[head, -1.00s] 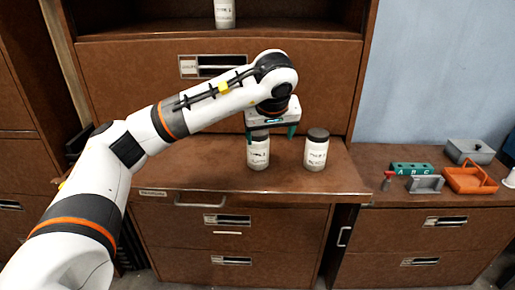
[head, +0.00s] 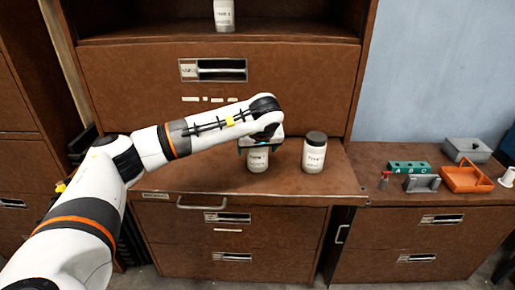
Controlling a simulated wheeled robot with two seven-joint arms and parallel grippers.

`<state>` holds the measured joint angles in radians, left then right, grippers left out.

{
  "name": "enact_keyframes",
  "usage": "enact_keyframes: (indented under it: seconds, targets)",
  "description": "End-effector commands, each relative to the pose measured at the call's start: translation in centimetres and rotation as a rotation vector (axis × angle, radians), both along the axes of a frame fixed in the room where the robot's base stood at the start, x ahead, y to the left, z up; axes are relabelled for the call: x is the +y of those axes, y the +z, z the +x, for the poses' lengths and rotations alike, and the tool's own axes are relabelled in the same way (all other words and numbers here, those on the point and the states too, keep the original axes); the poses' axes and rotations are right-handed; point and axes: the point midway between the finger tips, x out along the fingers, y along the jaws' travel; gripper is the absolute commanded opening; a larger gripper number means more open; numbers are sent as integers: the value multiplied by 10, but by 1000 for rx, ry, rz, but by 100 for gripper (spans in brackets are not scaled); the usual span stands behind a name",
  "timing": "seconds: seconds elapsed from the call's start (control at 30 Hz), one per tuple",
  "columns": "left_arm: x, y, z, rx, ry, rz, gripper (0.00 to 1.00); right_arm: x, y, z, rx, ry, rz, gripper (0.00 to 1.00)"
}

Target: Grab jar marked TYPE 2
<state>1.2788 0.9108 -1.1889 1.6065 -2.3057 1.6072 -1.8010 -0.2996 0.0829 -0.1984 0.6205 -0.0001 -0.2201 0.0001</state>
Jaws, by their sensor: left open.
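Two white jars with labels stand upright on the brown cabinet top. The left jar (head: 257,160) is under my left gripper (head: 259,148), which hides its lid. The gripper points down with its green fingers open around the top of this jar. The right jar (head: 314,156) has a dark lid and stands apart, a short way to the right. A third white jar (head: 224,15) stands on the upper shelf. The label print is too small for me to tell the type numbers surely. My right gripper is not in view.
The brown cabinet top (head: 200,180) is clear in front of the jars. On the lower right cabinet are a green lettered block (head: 409,167), a grey holder (head: 422,184), an orange basket (head: 467,179), a grey box (head: 467,150) and a small red-topped item (head: 385,179).

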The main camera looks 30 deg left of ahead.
Motion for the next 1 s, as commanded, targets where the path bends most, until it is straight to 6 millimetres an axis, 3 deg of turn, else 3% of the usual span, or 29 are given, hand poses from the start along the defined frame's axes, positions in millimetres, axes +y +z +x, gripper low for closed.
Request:
enact_keyframes:
  seconds: [0.27,0.67,1.0]
  targets:
    - [1,-4,2,-2,-2,0,81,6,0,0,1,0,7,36]
    - [1,-3,2,-2,-1,-1,18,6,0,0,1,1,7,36]
    - [1,8,3,-8,0,-1,18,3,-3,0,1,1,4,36]
